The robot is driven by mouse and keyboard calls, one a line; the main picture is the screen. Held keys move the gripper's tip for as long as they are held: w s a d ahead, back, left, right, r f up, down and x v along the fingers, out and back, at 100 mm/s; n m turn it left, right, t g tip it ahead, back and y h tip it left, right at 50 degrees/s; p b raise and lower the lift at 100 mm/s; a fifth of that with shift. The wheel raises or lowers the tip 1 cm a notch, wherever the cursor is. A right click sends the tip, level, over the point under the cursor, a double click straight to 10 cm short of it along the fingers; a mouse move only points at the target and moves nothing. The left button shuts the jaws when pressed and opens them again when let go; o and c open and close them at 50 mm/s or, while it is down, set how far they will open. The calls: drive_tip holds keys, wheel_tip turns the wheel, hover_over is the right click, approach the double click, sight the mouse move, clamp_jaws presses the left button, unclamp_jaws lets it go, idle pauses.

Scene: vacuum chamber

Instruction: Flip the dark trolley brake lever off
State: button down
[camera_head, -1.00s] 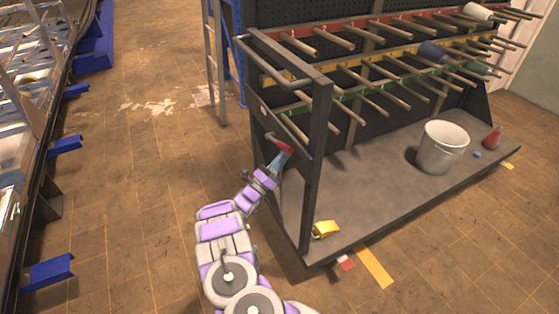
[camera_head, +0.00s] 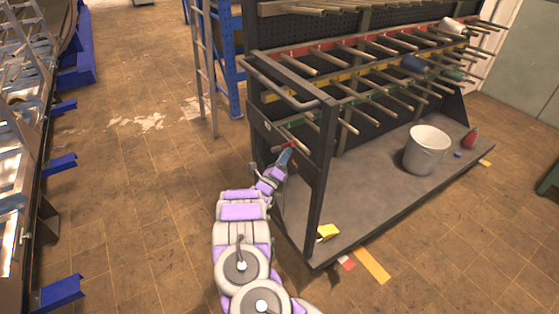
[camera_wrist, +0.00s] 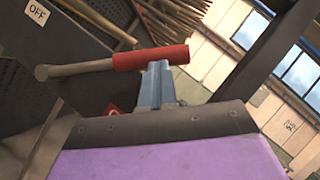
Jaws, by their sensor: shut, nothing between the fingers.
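The brake lever (camera_wrist: 150,57) shows in the wrist view as a grey rod with a red grip. The rod runs left to a rounded grey end, below a white OFF sign (camera_wrist: 37,12). In the head view the red grip (camera_head: 293,147) shows small at the near end of the dark trolley (camera_head: 350,220). My gripper (camera_wrist: 158,75) has blue fingers, shut and empty, just below the red grip. I cannot tell whether they touch it. It also shows in the head view (camera_head: 285,157), by the trolley's end frame.
The trolley's dark upright post (camera_head: 321,185) stands right of my arm. A yellow block (camera_head: 327,232) and a bucket (camera_head: 427,150) sit on its deck. A ladder (camera_head: 205,75) stands behind. Floor to the left is open, up to blue feet (camera_head: 60,163).

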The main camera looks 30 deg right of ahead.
drive_tip(key=w+r+n+y, duration=0.5)
drive_tip(key=w+r+n, duration=0.2)
drive_tip(key=w, duration=0.4)
drive_tip(key=shift+w+r+n+p, duration=0.2)
drive_tip(key=shift+r+n+p, duration=0.1)
drive_tip(key=shift+n, duration=0.5)
drive_tip(key=shift+f, duration=0.15)
